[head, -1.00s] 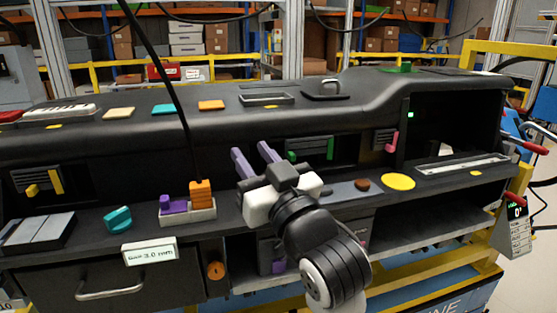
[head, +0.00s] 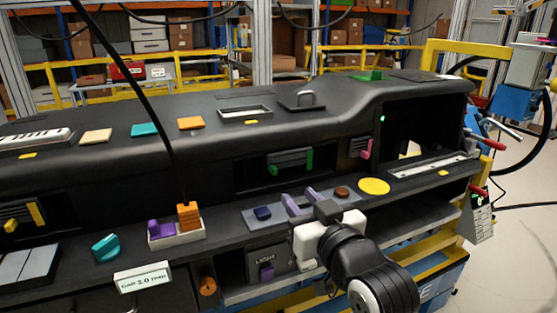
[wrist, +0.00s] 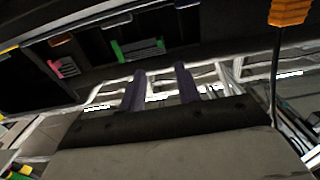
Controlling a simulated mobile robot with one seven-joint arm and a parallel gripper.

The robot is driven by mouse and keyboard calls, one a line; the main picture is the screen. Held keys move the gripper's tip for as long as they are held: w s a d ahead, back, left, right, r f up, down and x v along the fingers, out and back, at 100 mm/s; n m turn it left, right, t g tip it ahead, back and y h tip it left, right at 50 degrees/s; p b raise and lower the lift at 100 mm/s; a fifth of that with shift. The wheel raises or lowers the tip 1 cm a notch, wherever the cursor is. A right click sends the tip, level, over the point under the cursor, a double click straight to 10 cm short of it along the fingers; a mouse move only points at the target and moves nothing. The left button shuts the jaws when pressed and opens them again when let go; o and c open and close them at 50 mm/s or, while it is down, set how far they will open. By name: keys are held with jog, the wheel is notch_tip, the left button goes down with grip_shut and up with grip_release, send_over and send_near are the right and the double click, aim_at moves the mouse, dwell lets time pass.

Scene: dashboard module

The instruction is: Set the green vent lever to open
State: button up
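The green vent (head: 290,161) is a dark slatted vent in a recess in the dashboard's front face, with a green piece on each side. The right green piece (head: 309,159) is upright, and the left one is lower and partly in shadow. I cannot tell which piece is the lever or its setting. In the wrist view the green vent (wrist: 141,48) shows at upper middle. My gripper (head: 299,197) has two purple fingers, apart with nothing between them. It is below and slightly right of the vent, over the lower ledge, not touching the vent.
A pink-levered vent (head: 361,148) is to the right. On the ledge are a dark blue button (head: 262,213), a brown knob (head: 341,192) and a yellow disc (head: 374,186). A tray (head: 176,235) with purple and orange blocks stands left. A black cable hangs at left.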

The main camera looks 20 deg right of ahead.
aim_at(276, 171)
jog(key=w+p, duration=0.1)
jog(key=w, duration=0.9)
jog(key=shift+w+a+p, duration=0.2)
jog(key=shift+w+p, duration=0.15)
grip_shut()
jog(key=shift+d, duration=0.1)
